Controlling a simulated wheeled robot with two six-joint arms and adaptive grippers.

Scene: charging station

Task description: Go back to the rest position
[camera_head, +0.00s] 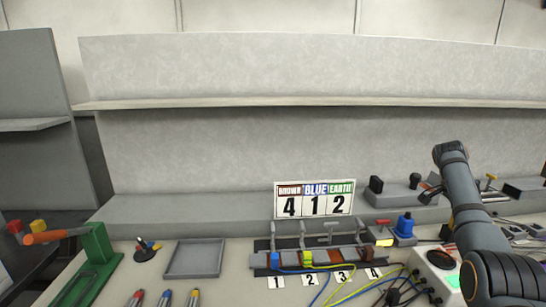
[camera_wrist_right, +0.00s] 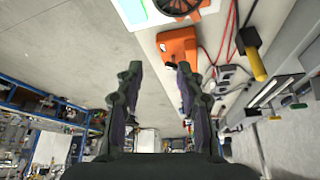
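My right arm (camera_head: 463,195) rises from the lower right of the head view, in front of the bench's right part. I cannot make out its fingers there. In the right wrist view my right gripper (camera_wrist_right: 157,72) has its two fingers apart, with nothing between them. An orange block-shaped object (camera_wrist_right: 178,45) shows beyond the right finger, and I see no contact with it. My left arm and left gripper are not in view.
A sign (camera_head: 314,199) reads "BROWN BLUE EARTH 4 1 2". Below it stands a connector block (camera_head: 318,259) with coloured cables. A green stand (camera_head: 95,262), an empty grey tray (camera_head: 195,259) and several screwdrivers (camera_head: 164,298) occupy the left. The shelf (camera_head: 300,102) above is bare.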

